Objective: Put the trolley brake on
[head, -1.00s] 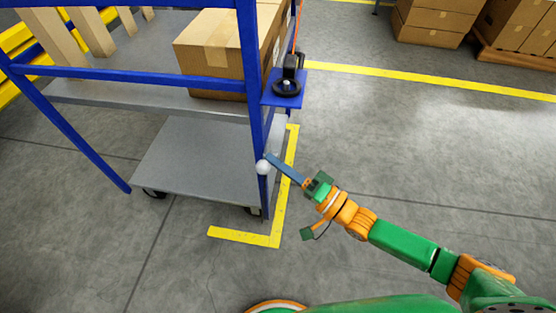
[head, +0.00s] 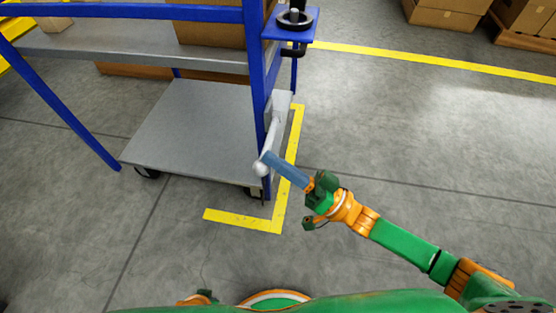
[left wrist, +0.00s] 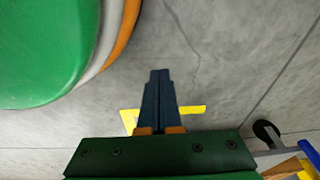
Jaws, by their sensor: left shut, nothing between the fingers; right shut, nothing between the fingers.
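The trolley has a blue frame and a grey lower deck (head: 190,130) in the head view. At its near right corner post, a pale brake lever (head: 273,130) slants down to a white ball knob (head: 261,169). My right gripper (head: 267,157) is shut and empty. Its blue fingertips are at the ball, over its upper right side in the picture; I cannot tell whether they touch. In the left wrist view my left gripper (left wrist: 160,74) is shut and empty, pointing over bare floor, away from the lever.
A blue bracket with a black handwheel (head: 295,18) juts from the trolley's right side above the lever. A yellow floor marking (head: 245,221) runs around the near right corner. A trolley caster (left wrist: 267,131) shows in the left wrist view. Grey floor to the right is clear.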

